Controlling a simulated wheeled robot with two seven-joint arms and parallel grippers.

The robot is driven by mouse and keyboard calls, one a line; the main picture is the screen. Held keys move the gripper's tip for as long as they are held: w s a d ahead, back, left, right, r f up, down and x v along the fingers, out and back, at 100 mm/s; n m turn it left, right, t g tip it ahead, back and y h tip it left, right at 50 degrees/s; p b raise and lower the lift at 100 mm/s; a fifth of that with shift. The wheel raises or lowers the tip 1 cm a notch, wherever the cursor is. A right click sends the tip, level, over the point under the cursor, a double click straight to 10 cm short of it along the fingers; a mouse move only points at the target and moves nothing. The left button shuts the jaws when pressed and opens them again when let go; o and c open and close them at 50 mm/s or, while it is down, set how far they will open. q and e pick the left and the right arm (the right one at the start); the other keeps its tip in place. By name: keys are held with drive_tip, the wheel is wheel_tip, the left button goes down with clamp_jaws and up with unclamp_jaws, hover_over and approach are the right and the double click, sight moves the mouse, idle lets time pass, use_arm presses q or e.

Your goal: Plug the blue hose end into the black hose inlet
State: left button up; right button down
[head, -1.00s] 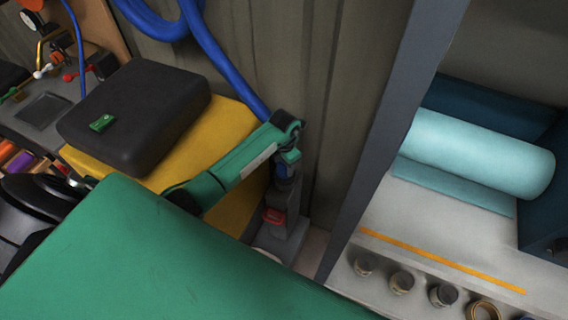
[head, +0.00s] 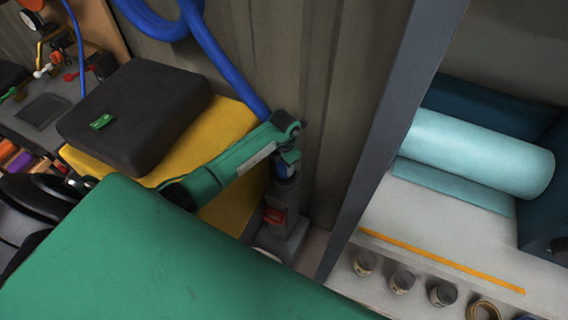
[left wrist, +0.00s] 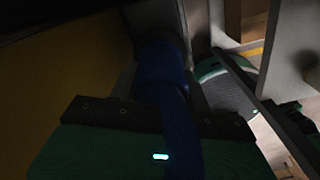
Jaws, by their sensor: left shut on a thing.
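My left gripper (head: 286,166) is at the lower end of my green arm, beside the ribbed wall. It is shut on the blue hose end (left wrist: 165,75), which runs between the dark fingers in the left wrist view. In the head view only a small blue patch (head: 284,171) of it shows below the gripper. A dark ring (left wrist: 160,37) at the far tip of the hose end may be the black hose inlet; the picture is too dark to tell whether they touch or are joined. A grey upright fitting (head: 287,199) stands just below the gripper. My right gripper is out of view.
The blue hose (head: 222,55) hangs from the wall down behind my arm. A black case (head: 136,112) lies on a yellow box (head: 228,125) to the left. A red part (head: 273,216) sits on the fitting's front. A grey post (head: 390,120) stands to the right.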

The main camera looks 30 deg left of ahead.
use_arm(q)
drive_tip(key=shift+f+b, duration=0.5)
drive_tip(key=shift+f, duration=0.1)
idle(0.3)
drive_tip(key=o, duration=1)
wheel_tip(320, 180, up, 14)
drive_tip(key=p, duration=1)
drive_tip(key=shift+f, duration=0.1)
